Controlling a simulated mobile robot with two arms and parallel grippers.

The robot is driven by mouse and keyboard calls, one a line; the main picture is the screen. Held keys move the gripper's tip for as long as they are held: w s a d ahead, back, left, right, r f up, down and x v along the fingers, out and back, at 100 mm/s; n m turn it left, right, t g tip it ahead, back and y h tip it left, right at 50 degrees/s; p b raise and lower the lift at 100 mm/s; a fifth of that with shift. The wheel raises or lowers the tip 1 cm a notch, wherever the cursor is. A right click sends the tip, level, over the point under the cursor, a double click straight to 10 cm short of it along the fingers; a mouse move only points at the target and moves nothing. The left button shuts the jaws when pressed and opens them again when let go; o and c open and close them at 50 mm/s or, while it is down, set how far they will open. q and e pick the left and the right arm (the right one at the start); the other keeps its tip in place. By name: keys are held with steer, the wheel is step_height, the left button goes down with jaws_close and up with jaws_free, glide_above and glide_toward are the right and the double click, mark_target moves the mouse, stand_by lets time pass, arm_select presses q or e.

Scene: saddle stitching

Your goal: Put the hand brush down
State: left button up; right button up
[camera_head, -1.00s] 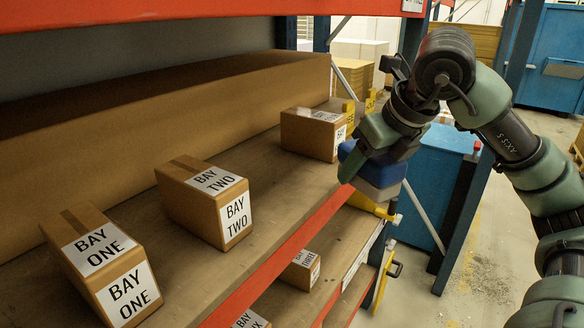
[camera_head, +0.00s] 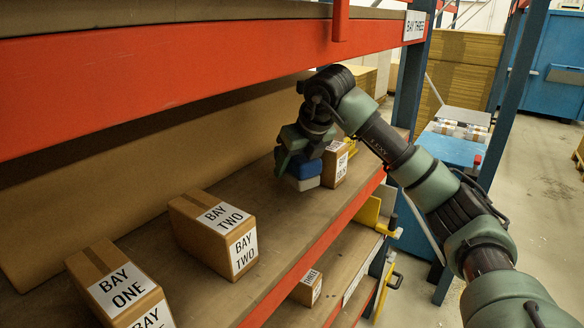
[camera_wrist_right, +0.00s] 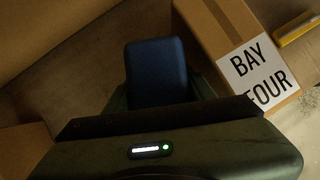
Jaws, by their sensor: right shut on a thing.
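The hand brush (camera_head: 306,168), a blue block with a pale underside, is held in my right gripper (camera_head: 293,160) over the upper shelf board (camera_head: 150,250). It is between the BAY TWO carton and the carton by the far end. In the right wrist view the blue brush back (camera_wrist_right: 157,72) sits between the dark fingers, beside a carton marked BAY FOUR (camera_wrist_right: 225,45). I cannot tell whether the bristles touch the board. My left gripper is not in view.
Cartons marked BAY ONE (camera_head: 115,285) and BAY TWO (camera_head: 213,235) stand nearer on the shelf. A long brown carton (camera_head: 110,180) lines the back. A red beam (camera_head: 200,75) crosses above. Another carton (camera_head: 308,288) is on the lower shelf. Board between BAY TWO and the brush is bare.

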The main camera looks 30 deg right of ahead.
mark_target(292, 178)
steer(key=shift+w, duration=0.35)
step_height(292, 178, down, 3)
steer(key=shift+r+p, duration=0.1)
steer(key=shift+p, duration=0.7)
steer(key=shift+f, duration=0.3)
steer(key=shift+f, duration=0.25)
steer(key=o, duration=1)
steer(key=shift+s, duration=0.1)
